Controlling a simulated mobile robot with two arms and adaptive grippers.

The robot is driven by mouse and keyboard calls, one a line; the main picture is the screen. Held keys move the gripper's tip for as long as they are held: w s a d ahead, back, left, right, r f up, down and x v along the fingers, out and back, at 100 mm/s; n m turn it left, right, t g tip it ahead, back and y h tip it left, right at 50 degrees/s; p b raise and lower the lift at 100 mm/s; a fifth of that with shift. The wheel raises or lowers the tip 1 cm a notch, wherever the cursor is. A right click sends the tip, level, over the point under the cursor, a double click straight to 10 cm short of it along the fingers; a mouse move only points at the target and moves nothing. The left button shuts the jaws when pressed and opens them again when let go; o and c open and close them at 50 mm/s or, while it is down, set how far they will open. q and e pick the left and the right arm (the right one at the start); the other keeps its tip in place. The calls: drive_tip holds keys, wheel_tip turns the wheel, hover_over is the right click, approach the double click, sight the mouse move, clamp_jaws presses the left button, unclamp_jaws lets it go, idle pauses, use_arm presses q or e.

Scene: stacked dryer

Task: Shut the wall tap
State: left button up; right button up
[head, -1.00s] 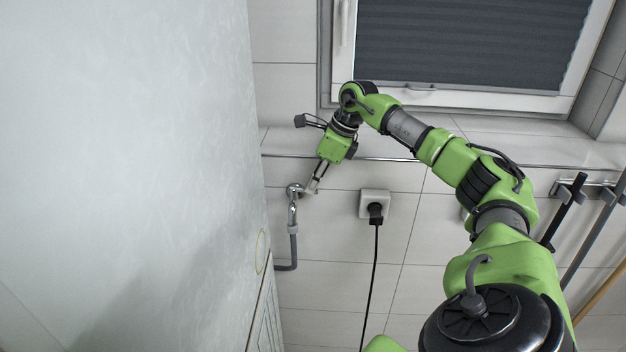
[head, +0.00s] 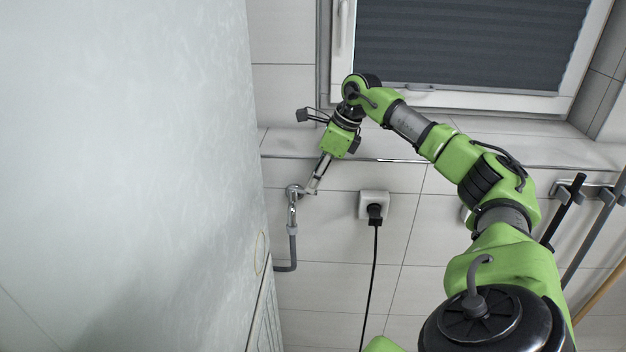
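The wall tap (head: 292,205) is a small chrome fitting on the tiled wall, left of the middle. A grey hose runs down from it. My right gripper (head: 311,189) points down at the tap from the upper right, with its fingertips at the tap's handle side. The fingers look close together, but they are too small to tell whether they grip the handle or only touch it. The handle is largely hidden by the fingertips. My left gripper is out of view.
A large pale cabinet-like surface (head: 120,150) fills the left side, close to the tap. A socket with a plug and black cable (head: 373,206) is right of the tap. A tiled ledge (head: 480,148) and window (head: 470,50) are above. Poles (head: 592,235) hang at the right.

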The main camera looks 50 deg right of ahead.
drive_tip(key=v, duration=1)
idle(0.3)
